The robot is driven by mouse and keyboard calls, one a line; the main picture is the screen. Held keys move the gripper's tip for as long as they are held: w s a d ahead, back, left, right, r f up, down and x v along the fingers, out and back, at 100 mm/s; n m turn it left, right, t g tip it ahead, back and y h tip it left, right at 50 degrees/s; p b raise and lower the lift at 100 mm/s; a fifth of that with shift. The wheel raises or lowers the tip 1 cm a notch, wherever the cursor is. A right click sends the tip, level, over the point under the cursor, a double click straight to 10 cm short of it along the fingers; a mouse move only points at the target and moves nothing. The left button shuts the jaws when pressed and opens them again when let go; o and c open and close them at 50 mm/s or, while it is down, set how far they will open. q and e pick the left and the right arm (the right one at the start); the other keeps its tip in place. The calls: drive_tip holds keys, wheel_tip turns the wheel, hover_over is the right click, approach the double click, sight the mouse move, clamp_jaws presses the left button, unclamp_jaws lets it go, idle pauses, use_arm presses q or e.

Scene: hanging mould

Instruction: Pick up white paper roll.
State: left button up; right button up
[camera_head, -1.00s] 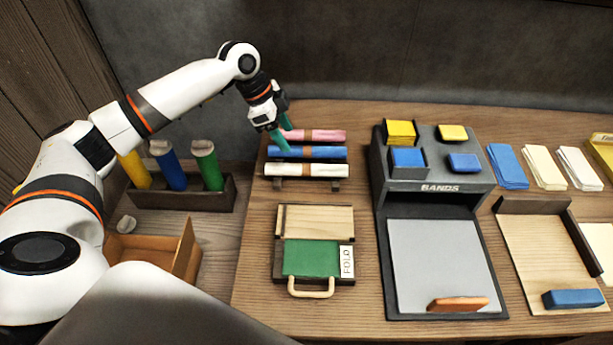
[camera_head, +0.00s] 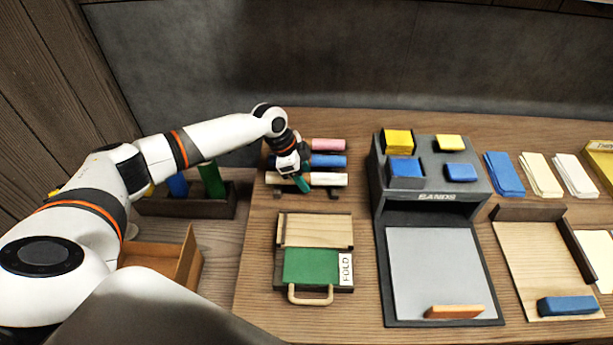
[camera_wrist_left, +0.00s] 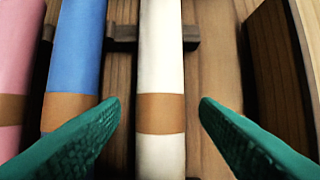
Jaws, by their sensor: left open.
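The white paper roll (camera_head: 328,179) with a brown band lies on a low dark rack at the front of a row of rolls. It also shows in the left wrist view (camera_wrist_left: 160,60), running lengthwise between my fingers. My left gripper (camera_head: 303,186) is over the left part of the white roll, with its green fingers pointing down. In the left wrist view my left gripper (camera_wrist_left: 160,112) is open, one finger on each side of the roll at its band. I cannot tell whether a finger touches it. My right gripper is not in view.
A blue roll (camera_head: 329,160) and a pink roll (camera_head: 328,145) lie behind the white one. A fold board with a green panel (camera_head: 311,266) is in front. The grey bands stand (camera_head: 432,265) is to the right, an open cardboard box (camera_head: 172,262) to the left.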

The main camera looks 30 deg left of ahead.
use_arm(q)
drive_tip(key=c, duration=1.1)
drive_tip(key=shift+o, duration=0.2)
